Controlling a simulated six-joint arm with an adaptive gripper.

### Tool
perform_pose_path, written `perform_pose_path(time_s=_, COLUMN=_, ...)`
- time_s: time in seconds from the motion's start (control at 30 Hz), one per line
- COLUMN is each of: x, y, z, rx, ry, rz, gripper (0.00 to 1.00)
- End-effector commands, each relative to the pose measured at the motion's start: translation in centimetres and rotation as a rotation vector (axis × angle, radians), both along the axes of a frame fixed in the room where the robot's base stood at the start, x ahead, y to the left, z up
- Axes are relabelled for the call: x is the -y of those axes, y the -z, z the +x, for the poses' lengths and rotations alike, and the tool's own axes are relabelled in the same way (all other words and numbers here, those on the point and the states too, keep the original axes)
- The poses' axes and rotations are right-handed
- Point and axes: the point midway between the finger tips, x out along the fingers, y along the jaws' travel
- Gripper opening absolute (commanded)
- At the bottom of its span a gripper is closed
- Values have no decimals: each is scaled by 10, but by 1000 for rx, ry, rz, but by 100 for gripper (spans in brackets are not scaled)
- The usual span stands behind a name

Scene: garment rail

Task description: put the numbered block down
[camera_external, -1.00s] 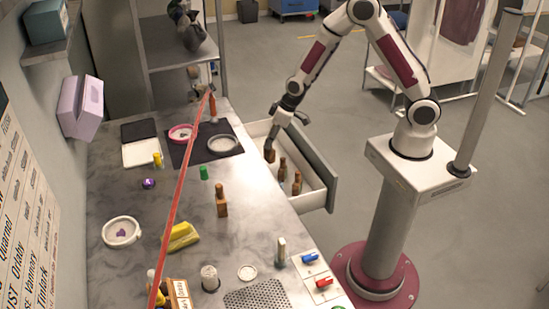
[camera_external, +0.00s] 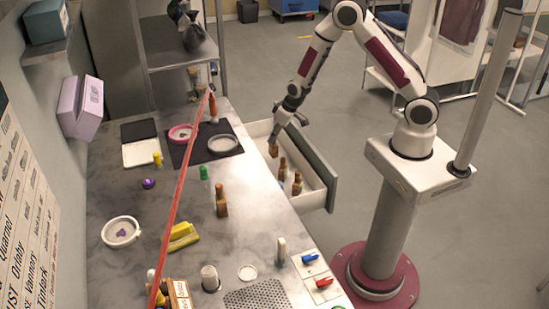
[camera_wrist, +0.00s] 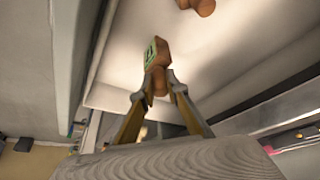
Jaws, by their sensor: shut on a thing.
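The numbered block is a brown wooden piece (camera_external: 273,152) with a green marking on one face, which shows in the wrist view (camera_wrist: 155,54); the number cannot be read. My gripper (camera_external: 274,142) is shut on its narrower part, between both fingertips in the wrist view (camera_wrist: 157,84). The block hangs over the far part of the open drawer (camera_external: 318,190). I cannot tell whether it touches the drawer floor.
Other brown wooden pieces (camera_external: 282,168) stand in the drawer nearer the camera. One shows at the top of the wrist view (camera_wrist: 203,6).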

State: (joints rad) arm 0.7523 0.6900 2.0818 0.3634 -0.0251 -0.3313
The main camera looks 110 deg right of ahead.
Motion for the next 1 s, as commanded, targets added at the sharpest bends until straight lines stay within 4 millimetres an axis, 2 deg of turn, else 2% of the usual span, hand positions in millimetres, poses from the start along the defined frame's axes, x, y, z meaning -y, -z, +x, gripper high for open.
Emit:
perform_pose_path(time_s=0.27, x=0, y=7, z=0, rx=-2, ry=0, rz=-2, gripper=0)
perform_pose_path(time_s=0.63, x=-1, y=27, z=0, rx=-3, ry=-1, rz=0, gripper=0)
perform_pose_path(time_s=0.8, x=-1, y=42, z=0, rx=-3, ry=0, rz=0, gripper=0)
perform_pose_path(time_s=1.0, x=0, y=49, z=0, rx=-1, ry=0, rz=0, gripper=0)
